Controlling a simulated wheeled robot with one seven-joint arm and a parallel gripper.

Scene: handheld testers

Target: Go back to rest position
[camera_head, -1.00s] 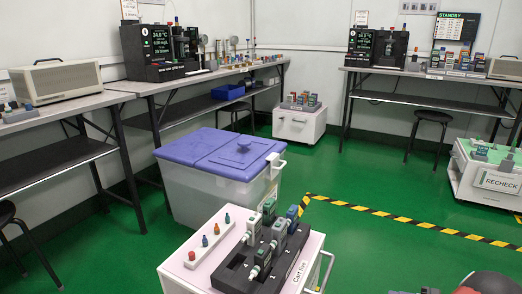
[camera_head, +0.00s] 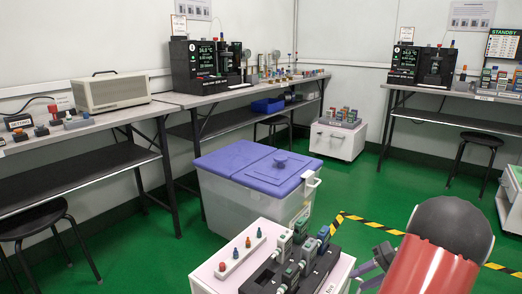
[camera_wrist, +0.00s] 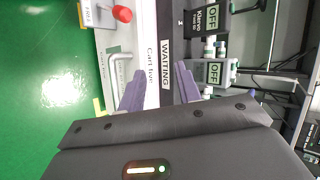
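My gripper (camera_wrist: 160,72) shows in the wrist view with its two purple fingers apart and nothing between them. Beyond the fingers lies the white cart's edge, with labels reading WAITING and Cart five. In the head view my red and dark grey arm (camera_head: 438,255) is at the lower right, beside the white cart (camera_head: 228,272). A purple-grey part of it is close to the cart's right side; the fingertips cannot be made out there. Several handheld testers (camera_head: 300,232) stand in a dark holder on the cart.
A clear bin with a purple lid (camera_head: 245,165) stands behind the cart. Benches with instruments line the walls. A black stool (camera_head: 40,222) is at the left, and another stands at the right. Yellow-black tape (camera_head: 385,228) crosses the green floor. Open floor lies right of the bin.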

